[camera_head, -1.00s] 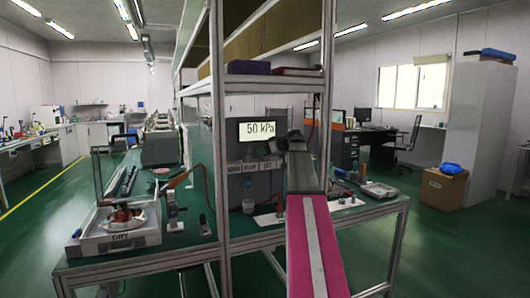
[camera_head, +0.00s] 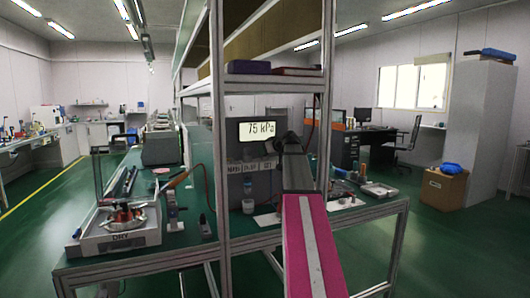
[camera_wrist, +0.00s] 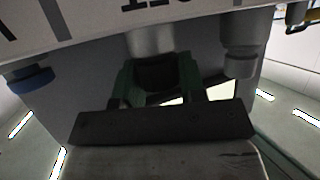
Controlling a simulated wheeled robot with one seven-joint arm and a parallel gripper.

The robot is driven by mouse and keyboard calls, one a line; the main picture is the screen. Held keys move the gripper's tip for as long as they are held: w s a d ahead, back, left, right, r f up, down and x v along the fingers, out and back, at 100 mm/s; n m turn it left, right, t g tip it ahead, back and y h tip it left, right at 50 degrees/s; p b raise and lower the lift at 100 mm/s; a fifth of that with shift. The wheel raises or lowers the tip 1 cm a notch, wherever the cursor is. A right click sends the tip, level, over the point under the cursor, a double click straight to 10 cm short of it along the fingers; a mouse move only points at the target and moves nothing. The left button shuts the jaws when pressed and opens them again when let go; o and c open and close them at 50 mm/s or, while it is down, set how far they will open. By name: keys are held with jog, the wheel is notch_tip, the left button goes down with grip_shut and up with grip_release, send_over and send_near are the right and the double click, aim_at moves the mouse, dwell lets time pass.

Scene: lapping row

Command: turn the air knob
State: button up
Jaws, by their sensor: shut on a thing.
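The display (camera_head: 257,131) on the grey box (camera_head: 258,182) reads 75 kPa in the head view. In the wrist view my gripper (camera_wrist: 158,75), with green fingers, is shut around a dark knob (camera_wrist: 157,77) under a silvery collar on the grey panel. I take this to be the air knob. Its turn mark is not visible. In the head view my own arm hides the knob and the gripper.
In the wrist view, a silvery fitting (camera_wrist: 240,62) is to the right and a blue-rimmed one (camera_wrist: 32,80) to the left. The bench (camera_head: 195,258) holds a tray with a lapping plate (camera_head: 125,218) at left. An upright frame post (camera_head: 219,150) stands left of the box.

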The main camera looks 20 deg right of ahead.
jog(key=m+h, duration=0.6)
jog(key=h, duration=0.1)
jog(key=shift+a+t+h, duration=0.1)
jog(key=shift+t+h, duration=0.3)
jog(key=m+h, duration=0.2)
jog(key=m+g+h, duration=0.1)
jog(key=m+h, duration=0.1)
jog(key=shift+g, duration=0.3)
jog(key=shift+m+g+h, duration=0.5)
jog(key=shift+m+h, duration=0.4)
jog(key=shift+m, duration=0.1)
jog(key=o, duration=0.6)
jog(key=shift+o, duration=0.2)
jog(key=v, duration=1)
jog(key=shift+s+a+r, duration=0.15)
jog(key=shift+s+a, duration=0.05)
jog(key=shift+a, duration=0.1)
